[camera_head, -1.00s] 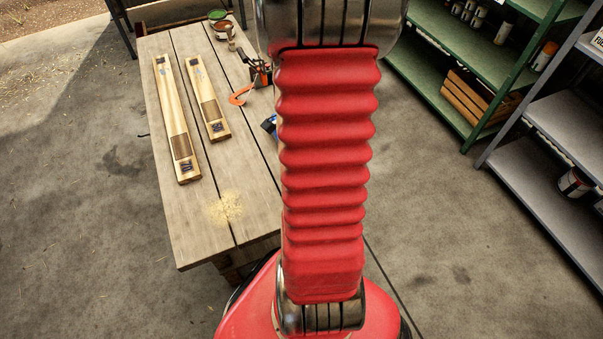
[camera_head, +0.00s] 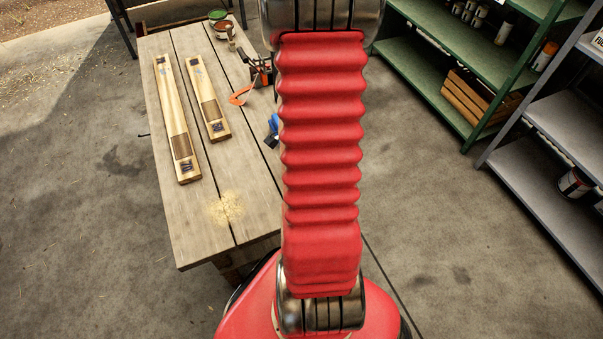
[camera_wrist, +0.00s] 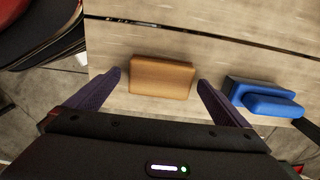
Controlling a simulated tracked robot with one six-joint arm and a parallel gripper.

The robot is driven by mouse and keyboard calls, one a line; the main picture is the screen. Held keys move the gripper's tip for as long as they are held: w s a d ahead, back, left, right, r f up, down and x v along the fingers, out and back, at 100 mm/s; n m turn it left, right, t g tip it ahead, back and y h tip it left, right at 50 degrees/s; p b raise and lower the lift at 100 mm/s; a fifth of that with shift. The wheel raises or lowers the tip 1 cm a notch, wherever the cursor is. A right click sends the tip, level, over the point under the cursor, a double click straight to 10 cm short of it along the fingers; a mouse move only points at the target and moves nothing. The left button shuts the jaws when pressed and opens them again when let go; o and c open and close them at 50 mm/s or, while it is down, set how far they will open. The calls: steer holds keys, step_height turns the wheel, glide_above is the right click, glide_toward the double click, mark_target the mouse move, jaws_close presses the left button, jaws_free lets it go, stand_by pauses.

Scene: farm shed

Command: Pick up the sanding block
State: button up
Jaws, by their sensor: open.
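In the wrist view a tan-brown rectangular block (camera_wrist: 161,78), which looks like the sanding block, lies flat on the pale wooden table (camera_wrist: 220,50). My gripper (camera_wrist: 158,85) is open, with one dark finger to the left and one to the right of the block. Gaps show between the fingers and the block, so it is not held. The height of the fingertips above the table is hard to tell. In the head view my red arm hides the gripper and the block.
A blue object with a dark base (camera_wrist: 265,98) lies just right of the right finger; it also shows beside my arm in the head view (camera_head: 272,130). Two wooden pieces (camera_head: 172,115) and sawdust (camera_head: 225,208) lie on the table's left. An orange-and-dark tool (camera_head: 243,94) lies farther back.

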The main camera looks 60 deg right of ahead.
steer(key=shift+c, duration=0.5)
steer(key=c, duration=1.1)
